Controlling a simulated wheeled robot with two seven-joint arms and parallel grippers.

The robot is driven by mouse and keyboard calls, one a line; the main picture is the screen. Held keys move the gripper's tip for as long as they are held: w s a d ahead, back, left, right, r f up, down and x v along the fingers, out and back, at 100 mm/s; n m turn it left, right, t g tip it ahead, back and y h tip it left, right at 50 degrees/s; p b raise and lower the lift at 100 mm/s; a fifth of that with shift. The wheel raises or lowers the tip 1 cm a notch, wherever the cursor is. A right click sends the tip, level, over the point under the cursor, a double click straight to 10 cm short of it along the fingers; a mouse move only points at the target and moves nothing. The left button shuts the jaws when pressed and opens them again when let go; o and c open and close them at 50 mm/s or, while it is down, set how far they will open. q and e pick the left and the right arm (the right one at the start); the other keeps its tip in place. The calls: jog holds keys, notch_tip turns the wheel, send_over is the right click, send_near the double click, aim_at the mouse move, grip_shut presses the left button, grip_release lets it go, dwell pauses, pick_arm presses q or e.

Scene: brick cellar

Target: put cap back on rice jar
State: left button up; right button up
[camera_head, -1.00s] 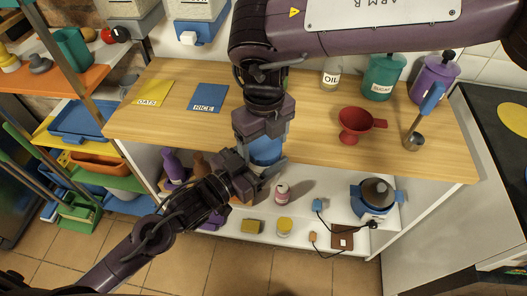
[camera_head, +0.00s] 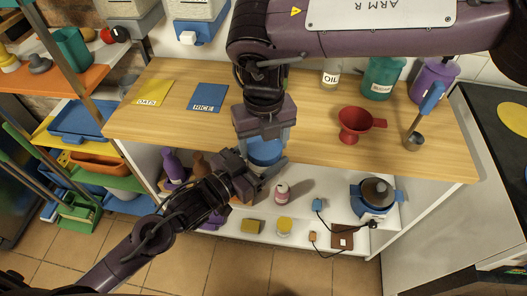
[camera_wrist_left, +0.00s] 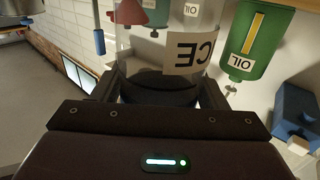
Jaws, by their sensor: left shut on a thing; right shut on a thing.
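The clear rice jar (camera_wrist_left: 150,45) stands between the fingers of my left gripper (camera_head: 262,168); its label, partly reading "ICE", shows upside down in the left wrist view. My left gripper is shut on the jar in front of the counter edge. My right gripper (camera_head: 265,132) points down just above it, shut on what seems to be the blue cap (camera_head: 264,150). The gripper hides much of the cap. I cannot tell whether cap and jar touch, and the jar's mouth is out of the wrist view.
The wooden counter (camera_head: 310,140) holds a blue RICE mat (camera_head: 208,97), a yellow OATS mat (camera_head: 153,92), a red funnel (camera_head: 353,124), a metal scoop (camera_head: 414,142), and oil (camera_head: 331,75) and sugar (camera_head: 381,80) jars. A white shelf below holds bottles and a pot (camera_head: 376,194).

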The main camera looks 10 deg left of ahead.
jog(key=o, duration=1.1)
jog(key=shift+r, duration=2.35)
jog(key=shift+c, duration=1)
jog(key=shift+r, duration=0.2)
jog(key=shift+c, duration=0.5)
notch_tip(320, 180, up, 3)
jog(key=n, duration=0.3)
